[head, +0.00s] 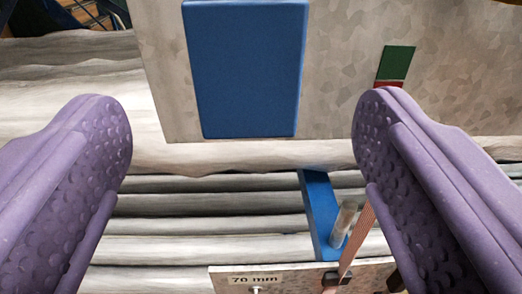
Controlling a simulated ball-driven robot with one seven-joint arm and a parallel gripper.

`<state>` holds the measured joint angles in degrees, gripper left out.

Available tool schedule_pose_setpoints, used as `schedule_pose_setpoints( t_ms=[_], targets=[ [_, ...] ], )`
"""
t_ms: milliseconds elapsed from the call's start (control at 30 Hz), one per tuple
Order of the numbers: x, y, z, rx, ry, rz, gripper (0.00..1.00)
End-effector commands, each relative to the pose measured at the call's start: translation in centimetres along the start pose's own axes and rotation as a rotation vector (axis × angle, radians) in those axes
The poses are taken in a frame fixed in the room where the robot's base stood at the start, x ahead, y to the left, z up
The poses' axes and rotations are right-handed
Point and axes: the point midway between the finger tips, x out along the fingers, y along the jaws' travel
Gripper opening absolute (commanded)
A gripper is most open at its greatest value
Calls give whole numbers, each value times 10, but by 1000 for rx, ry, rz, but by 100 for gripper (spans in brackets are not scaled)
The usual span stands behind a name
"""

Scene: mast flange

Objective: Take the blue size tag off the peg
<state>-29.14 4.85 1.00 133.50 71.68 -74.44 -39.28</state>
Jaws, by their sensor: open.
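My gripper (243,115) is open, with its two purple dimpled fingers wide apart at the left and right of the view and nothing held between them. A narrow blue piece (318,205), seemingly the size tag seen at a steep angle, is low in the view, nearer the right finger. A short grey peg (343,222) shows right beside it; I cannot tell how the two join. A larger blue rectangle (246,68) lies against a mottled grey metal plate (345,75) at the top, framed between the fingers.
A pale plate marked "70 mm" (255,280) is at the bottom edge. A thin copper-coloured ribbed strip (357,240) rises from it, close to the peg and the right finger. A green and red patch (396,62) is on the upper plate. Pale ridged surfaces lie behind.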

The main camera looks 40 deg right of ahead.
Motion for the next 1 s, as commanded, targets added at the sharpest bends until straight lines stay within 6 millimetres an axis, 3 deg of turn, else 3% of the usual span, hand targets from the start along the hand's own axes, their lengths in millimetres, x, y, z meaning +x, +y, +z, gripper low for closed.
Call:
schedule_pose_setpoints(
  t_ms=[300,500,933,1000],
  targets=[
    [45,1,0,1,1,2,85],
    [64,0,0,2,1,1,85],
    [71,0,-1,2,0,0,85],
    [71,0,-1,2,1,0,71]
  ],
)
